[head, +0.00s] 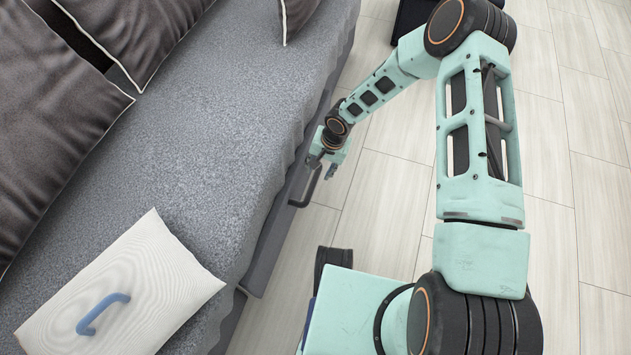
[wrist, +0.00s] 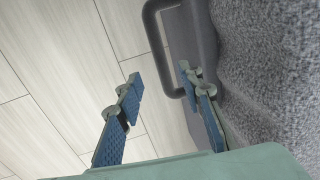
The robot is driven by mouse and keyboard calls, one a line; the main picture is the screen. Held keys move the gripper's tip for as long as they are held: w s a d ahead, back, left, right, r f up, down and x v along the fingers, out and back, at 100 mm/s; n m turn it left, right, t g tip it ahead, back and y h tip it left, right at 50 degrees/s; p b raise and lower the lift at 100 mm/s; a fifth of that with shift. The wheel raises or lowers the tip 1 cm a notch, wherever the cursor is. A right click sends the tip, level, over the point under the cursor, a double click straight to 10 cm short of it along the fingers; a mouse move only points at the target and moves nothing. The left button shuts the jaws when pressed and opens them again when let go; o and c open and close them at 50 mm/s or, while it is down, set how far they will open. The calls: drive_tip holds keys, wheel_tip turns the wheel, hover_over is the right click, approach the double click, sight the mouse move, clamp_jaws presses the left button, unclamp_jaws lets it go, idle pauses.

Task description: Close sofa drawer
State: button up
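The grey sofa drawer (head: 272,245) is low along the sofa's right side in the head view and juts out a little past the seat edge. Its dark loop handle (head: 305,190) stands out toward the floor. In the wrist view the handle (wrist: 160,70) curves up from the drawer's face (wrist: 183,35). My gripper (head: 334,163) is at the handle, beside the sofa. In the wrist view its blue-padded fingers (wrist: 160,77) are apart, with the handle's bar appearing between them. I cannot tell whether they touch it. Part of the drawer is hidden by my gripper and the seat.
The grey sofa seat (head: 215,120) fills the left side, close to my gripper, with dark cushions (head: 50,120) on it. The pale plank floor (head: 385,200) is open beside the drawer.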

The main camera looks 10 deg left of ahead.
sight(314, 183)
drive_tip(key=f+b, duration=0.1)
drive_tip(key=f, duration=0.2)
drive_tip(key=a+f+b, duration=0.1)
drive_tip(key=f, duration=0.2)
drive_tip(key=f+b, duration=0.1)
drive_tip(key=f, duration=0.2)
drive_tip(key=shift+a+f, duration=0.2)
drive_tip(key=shift+a, duration=0.2)
clamp_jaws()
